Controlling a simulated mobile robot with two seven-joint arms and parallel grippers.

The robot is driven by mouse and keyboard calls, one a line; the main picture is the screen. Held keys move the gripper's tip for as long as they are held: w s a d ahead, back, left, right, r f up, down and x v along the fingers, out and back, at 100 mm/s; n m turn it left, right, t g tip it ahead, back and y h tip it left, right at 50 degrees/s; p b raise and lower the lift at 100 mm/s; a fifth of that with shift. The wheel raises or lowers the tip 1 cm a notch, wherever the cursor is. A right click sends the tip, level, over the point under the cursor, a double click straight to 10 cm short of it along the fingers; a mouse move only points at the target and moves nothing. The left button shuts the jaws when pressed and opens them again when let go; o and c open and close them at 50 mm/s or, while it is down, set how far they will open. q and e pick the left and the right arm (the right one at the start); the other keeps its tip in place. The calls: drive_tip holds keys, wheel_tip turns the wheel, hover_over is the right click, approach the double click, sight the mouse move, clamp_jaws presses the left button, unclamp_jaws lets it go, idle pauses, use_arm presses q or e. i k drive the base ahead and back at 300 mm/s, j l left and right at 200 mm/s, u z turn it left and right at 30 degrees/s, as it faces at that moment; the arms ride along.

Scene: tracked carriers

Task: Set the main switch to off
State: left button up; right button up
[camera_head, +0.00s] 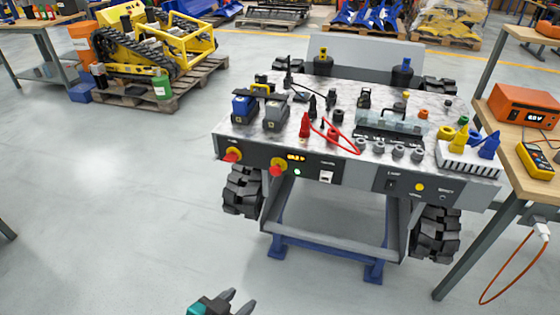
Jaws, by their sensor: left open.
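The carrier's front panel (345,172) faces me in the camera_head view. Beside the second switch are a lit orange display (296,157) and a lit green lamp (297,172). My left gripper (241,299) is open and empty at the bottom edge, well below and apart from the panel. My right gripper is not in view.
A red cable (335,137), plugs and a clear-covered block (390,124) lie on the carrier's top. Black tracks (243,190) flank the blue-footed stand. A workbench (535,180) with an orange meter stands at right.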

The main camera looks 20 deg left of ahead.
sight(233, 156)
drive_tip(key=i+j, duration=0.35)
drive_tip(key=j, duration=0.2)
drive_tip(key=i+j, duration=0.35)
drive_tip(key=j, duration=0.2)
drive_tip(key=u, duration=0.05)
